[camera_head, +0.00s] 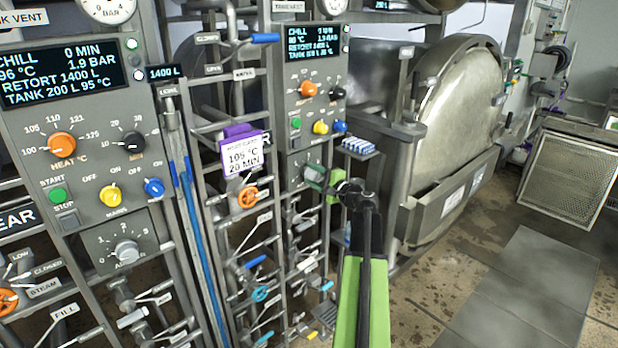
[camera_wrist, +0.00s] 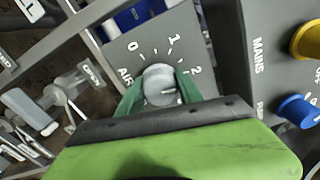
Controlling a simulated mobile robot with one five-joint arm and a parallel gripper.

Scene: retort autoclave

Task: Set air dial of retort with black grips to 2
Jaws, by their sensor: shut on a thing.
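My gripper (camera_head: 325,180) is at the small dial plate low on the farther control panel, its green fingers closed around a knob. In the wrist view the grey round air dial (camera_wrist: 160,85) sits between the green fingertips (camera_wrist: 160,90), one on each side. The plate shows 0 at upper left, 1 at the top and 2 at the right. Further marks are hidden by a finger. A short mark on the knob face seems to point right, around the 2, but its exact setting is hard to tell. I cannot make out black grips on this retort.
The nearer panel has its own air dial (camera_head: 126,250), an orange heat knob (camera_head: 62,145) and a blue knob (camera_head: 154,187). A purple-framed card (camera_head: 242,152) reads 105 °C, 20 MIN. A yellow knob (camera_wrist: 308,40) is beside the plate.

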